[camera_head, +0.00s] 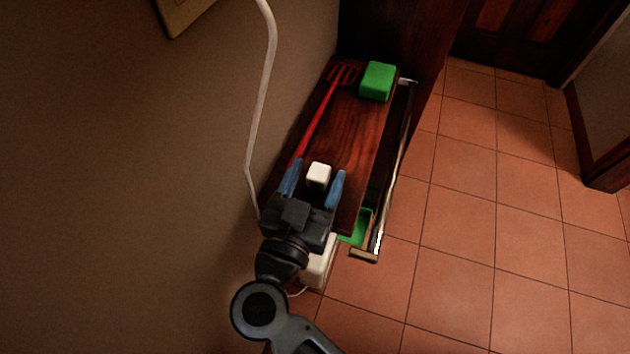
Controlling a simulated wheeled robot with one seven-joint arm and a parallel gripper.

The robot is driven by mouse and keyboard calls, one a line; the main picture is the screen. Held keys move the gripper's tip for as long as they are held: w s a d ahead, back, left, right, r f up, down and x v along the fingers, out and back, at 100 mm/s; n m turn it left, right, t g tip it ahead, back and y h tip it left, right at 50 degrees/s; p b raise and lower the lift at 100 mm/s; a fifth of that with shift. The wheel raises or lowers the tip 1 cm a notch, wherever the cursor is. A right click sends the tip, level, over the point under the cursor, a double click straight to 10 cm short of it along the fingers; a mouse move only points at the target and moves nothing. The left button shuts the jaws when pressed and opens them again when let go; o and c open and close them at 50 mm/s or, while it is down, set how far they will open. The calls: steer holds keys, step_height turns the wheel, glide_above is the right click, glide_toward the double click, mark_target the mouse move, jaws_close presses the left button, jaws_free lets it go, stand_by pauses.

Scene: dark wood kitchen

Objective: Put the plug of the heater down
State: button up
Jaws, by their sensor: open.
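A small white block (318,175), which looks like the plug, is between the two blue fingers of my gripper (315,178). The gripper is open, with a visible gap between the block and each finger. The block appears to rest on the dark wood top (345,135), though the exact contact is hard to see from above. A larger white body (319,262), possibly the heater, shows low down beside my gripper, partly hidden by it. A thin white cord shows near its base.
A red slotted spatula (322,118) lies along the wall side of the wood top. A green block (378,81) sits at its far end. A metal rail (394,165) runs along the right edge, with another green item (358,228) below. A white pipe or cable (257,110) runs down the left wall. Tiled floor (460,215) is clear.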

steer(key=v, duration=1.2)
steer(key=s+d+r+t+y, duration=0.1)
steer(key=s+d+r+t, duration=0.15)
steer(key=d, duration=0.55)
steer(key=s+d+r+t+y, duration=0.15)
steer(key=s+d+r, duration=0.25)
steer(key=d, duration=0.4)
steer(key=s+d+n+g+y, duration=0.3)
steer(key=s+d+g, duration=0.3)
steer(key=s+d, duration=0.3)
steer(key=s+n, duration=0.1)
steer(key=s, duration=0.2)
steer(key=shift+s+d+y, duration=0.15)
steer(key=shift+s+y, duration=0.2)
